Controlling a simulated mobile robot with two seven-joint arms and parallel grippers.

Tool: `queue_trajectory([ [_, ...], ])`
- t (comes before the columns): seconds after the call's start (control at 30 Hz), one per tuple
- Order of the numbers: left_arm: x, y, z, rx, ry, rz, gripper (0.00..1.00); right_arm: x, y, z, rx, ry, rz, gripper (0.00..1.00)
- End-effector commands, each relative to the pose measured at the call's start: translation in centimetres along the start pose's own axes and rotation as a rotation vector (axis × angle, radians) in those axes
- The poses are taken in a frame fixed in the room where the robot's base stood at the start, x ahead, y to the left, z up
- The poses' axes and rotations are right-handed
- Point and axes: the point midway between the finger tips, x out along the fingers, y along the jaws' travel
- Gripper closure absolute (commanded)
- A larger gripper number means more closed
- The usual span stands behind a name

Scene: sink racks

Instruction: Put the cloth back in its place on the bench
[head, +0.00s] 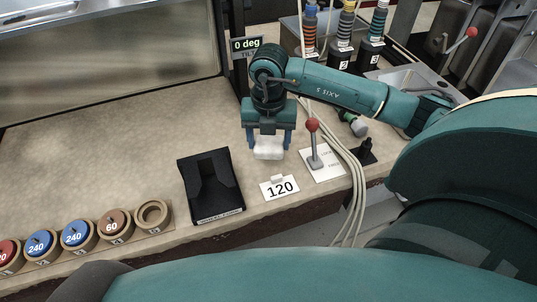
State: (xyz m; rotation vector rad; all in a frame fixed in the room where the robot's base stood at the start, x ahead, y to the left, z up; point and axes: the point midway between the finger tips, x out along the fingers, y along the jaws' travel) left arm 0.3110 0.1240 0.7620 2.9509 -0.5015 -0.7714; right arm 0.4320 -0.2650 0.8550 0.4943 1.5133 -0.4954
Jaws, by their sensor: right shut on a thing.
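My right gripper (269,143) hangs with its fingers pointing down above the bench (120,150). It is shut on a small white cloth (268,153), which shows between and just below the blue fingertips. I cannot tell how far the cloth is above the bench top. A black holder (211,187) with raised sides and a label on its front edge stands on the bench, to the left of and nearer than the gripper. No cloth shows in it. My left gripper is not in view.
A red-knobbed lever (314,145) stands close right of the gripper, beside pale cables (345,165). A "120" card (280,188) is in front. Several numbered discs in round holders (75,234) line the front left. The bench's left middle is clear.

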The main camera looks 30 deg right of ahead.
Motion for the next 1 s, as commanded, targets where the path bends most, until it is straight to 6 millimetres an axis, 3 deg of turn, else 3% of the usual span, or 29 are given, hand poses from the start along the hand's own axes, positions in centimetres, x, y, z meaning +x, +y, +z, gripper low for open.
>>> queue_trajectory([
  [0.43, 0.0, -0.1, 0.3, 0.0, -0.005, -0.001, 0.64, 4.9, 0.0, -0.1, -0.003, 0.001, 0.0, 0.59],
  [0.8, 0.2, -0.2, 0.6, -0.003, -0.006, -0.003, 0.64, 5.4, 0.1, 0.0, -0.004, -0.001, 0.001, 0.59],
  [0.83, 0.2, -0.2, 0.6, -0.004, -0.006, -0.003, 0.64, 5.3, 0.1, 0.0, -0.004, -0.001, 0.001, 0.36],
  [1.0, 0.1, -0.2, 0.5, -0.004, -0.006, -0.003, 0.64, 5.3, 0.1, 0.0, -0.003, -0.001, 0.001, 0.22],
])
